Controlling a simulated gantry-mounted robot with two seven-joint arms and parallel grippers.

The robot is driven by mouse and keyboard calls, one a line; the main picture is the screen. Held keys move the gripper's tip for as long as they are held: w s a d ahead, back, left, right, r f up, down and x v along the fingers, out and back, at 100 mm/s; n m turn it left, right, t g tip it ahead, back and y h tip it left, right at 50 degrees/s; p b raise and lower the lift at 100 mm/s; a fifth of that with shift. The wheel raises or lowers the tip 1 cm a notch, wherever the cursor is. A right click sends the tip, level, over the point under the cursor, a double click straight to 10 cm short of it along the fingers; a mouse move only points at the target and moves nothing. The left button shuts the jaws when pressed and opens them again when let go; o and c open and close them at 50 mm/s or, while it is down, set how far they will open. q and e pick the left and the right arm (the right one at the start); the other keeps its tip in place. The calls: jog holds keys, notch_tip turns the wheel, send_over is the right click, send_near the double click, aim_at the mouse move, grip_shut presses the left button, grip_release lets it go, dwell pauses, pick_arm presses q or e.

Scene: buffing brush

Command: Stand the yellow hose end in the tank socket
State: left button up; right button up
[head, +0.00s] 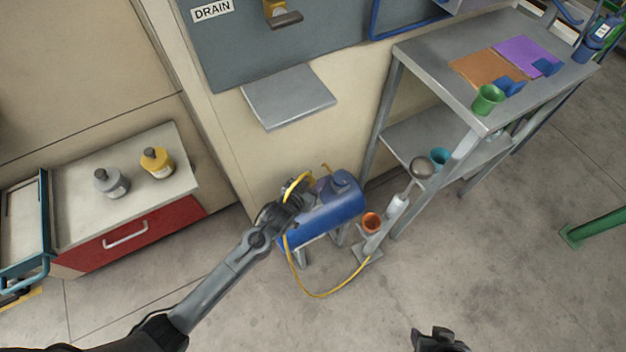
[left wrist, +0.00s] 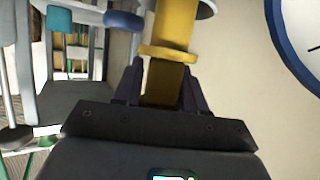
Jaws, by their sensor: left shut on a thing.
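The blue tank (head: 332,214) stands low on the floor against the cream wall, on grey legs. My left gripper (head: 291,193) is at the tank's left end, in front of part of it. It is shut on the yellow hose end (left wrist: 172,84), a yellow piece with a wider collar, seen between the fingers in the left wrist view (left wrist: 160,95). The yellow hose (head: 318,295) loops down to the floor and up to the stand on the right. I cannot make out the tank socket; the arm and tank fittings crowd that spot. My right gripper (head: 440,338) is at the bottom edge, away from the tank.
A grey stand (head: 372,250) with an orange cup (head: 371,222) is close right of the tank. A metal shelf table (head: 440,60) stands behind it. A red-drawer cabinet (head: 130,240) with two bottles is at left. The floor in front is clear.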

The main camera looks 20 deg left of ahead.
pick_arm(q)
jog(key=shift+f, duration=0.25)
jog(key=shift+f, duration=0.5)
jog(key=o, duration=1.2)
jog(key=shift+c, duration=0.2)
